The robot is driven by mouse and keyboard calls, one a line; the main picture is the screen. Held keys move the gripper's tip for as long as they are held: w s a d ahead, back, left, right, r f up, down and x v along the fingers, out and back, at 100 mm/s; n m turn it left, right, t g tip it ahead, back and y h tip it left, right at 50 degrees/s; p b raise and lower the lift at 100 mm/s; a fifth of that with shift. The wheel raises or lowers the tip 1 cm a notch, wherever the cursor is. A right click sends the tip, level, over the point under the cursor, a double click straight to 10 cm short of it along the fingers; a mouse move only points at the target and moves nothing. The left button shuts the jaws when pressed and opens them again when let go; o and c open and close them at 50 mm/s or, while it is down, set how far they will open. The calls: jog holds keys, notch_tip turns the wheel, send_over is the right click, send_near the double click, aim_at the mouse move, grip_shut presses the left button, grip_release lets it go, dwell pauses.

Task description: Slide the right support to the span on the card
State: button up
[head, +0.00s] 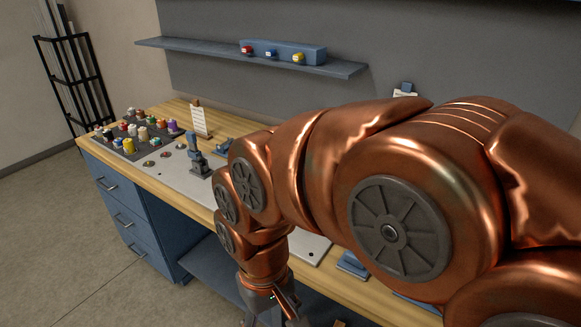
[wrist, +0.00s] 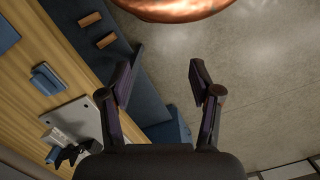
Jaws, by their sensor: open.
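A small upright card (head: 199,121) stands at the back of the bench; its writing is too small to read. A dark blue-grey upright support (head: 196,158) stands on the pale plate (head: 172,178) in front of it. I cannot make out a right support in the head view, where my arm covers much of the bench. In the wrist view a dark part (wrist: 66,156) sits on the plate at lower left; I cannot tell which support it is. My gripper (wrist: 160,85) is open and empty, out past the bench's front edge. It also shows at the bottom of the head view (head: 266,312).
A dark mat with several coloured spools (head: 140,133) lies at the bench's left end. A blue block (wrist: 46,79) lies on the wood. Brown blocks (wrist: 106,40) lie on the blue lower shelf. A wall shelf (head: 210,56) hangs behind. Open floor (head: 60,215) lies left.

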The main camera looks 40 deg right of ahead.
jog(key=o, duration=0.6)
jog(key=w+d+r+m+t+y+b, duration=0.1)
jog(key=w+d+r+m+b, duration=0.1)
jog(key=w+m, duration=0.5)
jog(key=w+d+b, duration=0.1)
jog(key=w, duration=0.5)
jog(key=shift+w+m+t, duration=0.4)
jog(key=w+d+m+t+y+b, duration=0.1)
jog(key=w+d+m+t+b, duration=0.1)
jog(key=w+d+m, duration=0.7)
jog(key=w+d+m+t+b, duration=0.1)
jog(key=w+d+m+b, duration=0.4)
jog(key=d, duration=0.7)
jog(key=d+f+m, duration=0.1)
jog(key=d+m, duration=0.2)
jog(key=d, duration=0.1)
jog(key=s+d+f+m, duration=0.1)
jog(key=d+m, duration=0.2)
jog(key=d, duration=0.2)
jog(key=d+f+m+t+h, duration=0.1)
jog(key=d+f+m, duration=0.1)
jog(key=d+m, duration=0.1)
jog(key=shift+s+d+m, duration=0.15)
jog(key=shift+d+m, duration=0.15)
jog(key=shift+d, duration=0.4)
jog(key=shift+d+p, duration=0.1)
jog(key=shift+p, duration=0.2)
jog(key=shift+p+x, duration=0.95)
jog(key=shift+x, duration=2.85)
